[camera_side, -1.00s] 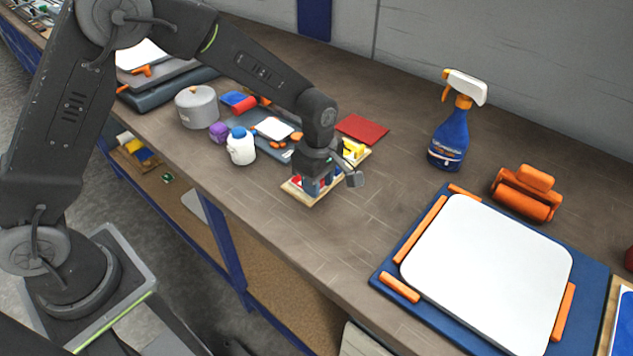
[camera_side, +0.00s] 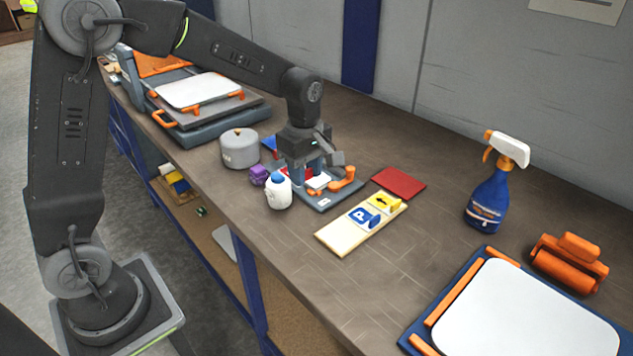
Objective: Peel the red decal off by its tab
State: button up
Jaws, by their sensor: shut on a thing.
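The wooden board (camera_side: 333,236) lies on the bench with a blue P decal (camera_side: 363,217) and a yellow arrow decal (camera_side: 385,202) on it. Its near-left end is bare. My gripper (camera_side: 301,172) points down over the dark tray (camera_side: 325,204), behind and left of the board. A red piece (camera_side: 283,172), which looks like the red decal, shows at the fingers, partly hidden. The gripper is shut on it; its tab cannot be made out.
A white bottle (camera_side: 279,193), a purple block (camera_side: 258,176) and a grey pot (camera_side: 239,150) stand left of the tray. A flat red pad (camera_side: 399,183) lies right of it. A spray bottle (camera_side: 489,190) stands farther right. The bench front is clear.

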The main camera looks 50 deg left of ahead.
jog(key=shift+r, duration=1.55)
